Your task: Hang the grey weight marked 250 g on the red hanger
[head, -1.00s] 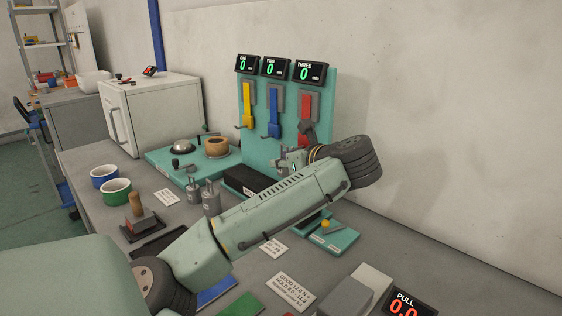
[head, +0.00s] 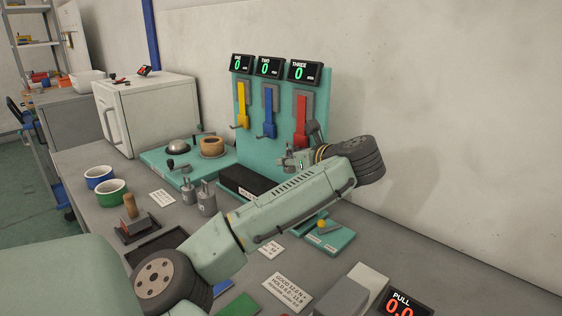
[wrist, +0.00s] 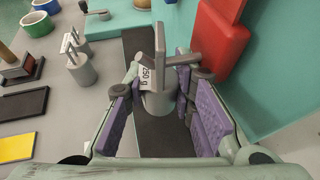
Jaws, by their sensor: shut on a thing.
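The grey weight (wrist: 158,104) marked 250 g is between the purple pads of my gripper (wrist: 162,84) in the wrist view. My gripper is shut on it, and its stem and hook point up, away from the wrist. The red hanger (wrist: 221,38) is close by at the upper right, apart from the weight in that view. In the head view the red hanger (head: 301,118) is the rightmost of three on the teal board. My gripper (head: 297,159) is just below it. The red hanger's lower end and the weight are largely hidden there.
The yellow hanger (head: 242,105) and blue hanger (head: 269,115) are empty. Displays above all read 0. Other grey weights (head: 206,200) stand on the table left of my arm. A black pad (head: 240,182) lies below the board. A wall is close behind my arm.

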